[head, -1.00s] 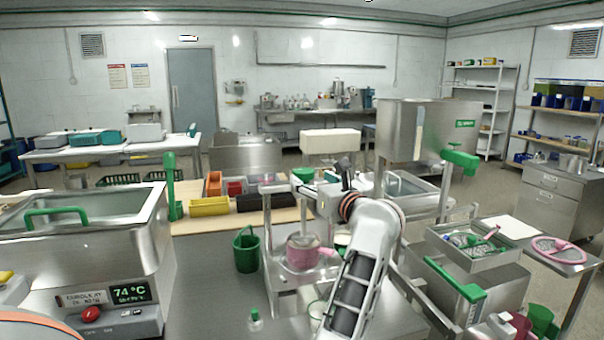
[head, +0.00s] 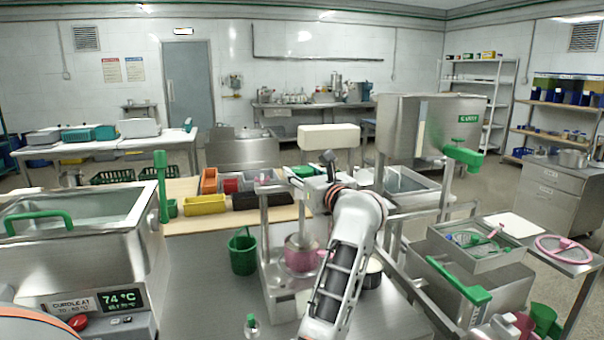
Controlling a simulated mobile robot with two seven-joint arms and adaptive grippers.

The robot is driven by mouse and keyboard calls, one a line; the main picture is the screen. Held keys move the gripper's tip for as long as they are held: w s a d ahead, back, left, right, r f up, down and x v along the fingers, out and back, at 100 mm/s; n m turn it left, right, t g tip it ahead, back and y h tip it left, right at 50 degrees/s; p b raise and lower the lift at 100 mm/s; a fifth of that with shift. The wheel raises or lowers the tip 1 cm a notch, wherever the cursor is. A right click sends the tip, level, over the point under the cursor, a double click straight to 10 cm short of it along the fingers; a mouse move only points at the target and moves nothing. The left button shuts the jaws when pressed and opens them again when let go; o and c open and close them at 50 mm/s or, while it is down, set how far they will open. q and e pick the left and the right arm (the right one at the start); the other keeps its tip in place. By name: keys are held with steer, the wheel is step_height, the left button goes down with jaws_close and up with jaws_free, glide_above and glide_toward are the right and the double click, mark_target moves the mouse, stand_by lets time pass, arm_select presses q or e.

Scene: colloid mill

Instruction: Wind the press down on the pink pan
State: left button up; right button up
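The press (head: 266,235) is a metal frame with upright posts and a top crossbar, standing on the steel bench. A green part (head: 303,171) shows at its top. The pink pan (head: 300,260) sits low between the posts, with a metal cylinder (head: 299,241) in its mouth. I cannot tell how firmly the cylinder bears down. My forearm hides the press's right side. My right gripper is out of view.
A green bucket (head: 243,254) stands left of the press. A small green-capped bottle (head: 252,326) stands in front. A steel vat (head: 75,240) reading 74 °C is at left. Colored bins (head: 205,205) lie behind. A steel hopper machine (head: 430,125) and tray (head: 478,262) are at right.

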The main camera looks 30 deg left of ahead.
arm_select(q)
steer(key=shift+s+a+r+m+t+h+p, duration=0.1)
steer(key=shift+m+t+h+p, duration=0.55)
steer(key=shift+m+t+p, duration=0.15)
steer(key=shift+a+r+m+t+h+p, duration=0.1)
steer(key=shift+m+t+h+p, duration=0.55)
steer(key=shift+t, duration=0.25)
steer(key=shift+d+f+m+t+h+p, duration=0.15)
steer(key=shift+m+t+h+p, duration=0.5)
steer(key=shift+m+t+h, duration=0.35)
steer(key=o, duration=1.1)
steer(key=shift+o, duration=0.2)
steer(key=v, duration=1.2)
